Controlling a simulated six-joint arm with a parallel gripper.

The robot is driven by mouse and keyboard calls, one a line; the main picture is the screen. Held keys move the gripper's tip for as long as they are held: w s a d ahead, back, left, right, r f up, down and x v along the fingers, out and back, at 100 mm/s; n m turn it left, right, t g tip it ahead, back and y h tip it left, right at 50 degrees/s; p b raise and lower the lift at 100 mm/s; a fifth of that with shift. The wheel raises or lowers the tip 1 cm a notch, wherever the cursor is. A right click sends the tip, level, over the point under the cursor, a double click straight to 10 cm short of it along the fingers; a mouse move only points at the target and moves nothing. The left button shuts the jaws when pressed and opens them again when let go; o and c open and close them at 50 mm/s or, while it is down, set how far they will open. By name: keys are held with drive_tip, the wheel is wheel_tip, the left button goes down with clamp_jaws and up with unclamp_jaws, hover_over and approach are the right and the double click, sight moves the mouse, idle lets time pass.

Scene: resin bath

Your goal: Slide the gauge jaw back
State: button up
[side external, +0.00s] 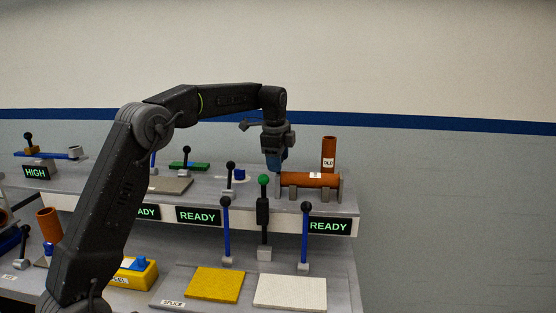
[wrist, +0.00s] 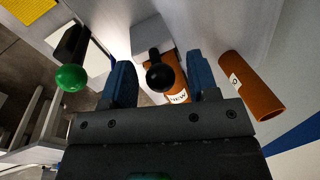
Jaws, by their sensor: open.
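My gripper (side external: 278,168) is open above the upper shelf, at the left end of the orange tube on the grey supports. In the wrist view, a black ball knob (wrist: 160,76) on a short stem shows between the two blue fingers, with clear gaps on both sides. A grey block (wrist: 151,34) is below the knob; this looks like the gauge jaw. The orange tube labelled NEW (wrist: 178,90) shows beside it, partly covered by the knob and gripper. The tube lies on grey supports (side external: 293,193) in the side view, where my gripper hides the jaw.
An upright orange tube (side external: 328,149) labelled OLD stands behind. A green-knobbed lever (side external: 263,205) and black-knobbed blue levers (side external: 305,235) stand in front. READY signs (side external: 198,215) line the shelf edge. Yellow (side external: 214,285) and white (side external: 290,292) pads lie below.

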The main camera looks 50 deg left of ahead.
drive_tip(key=shift+f, duration=0.1)
drive_tip(key=shift+c, duration=0.4)
clamp_jaws()
drive_tip(key=shift+a, duration=0.1)
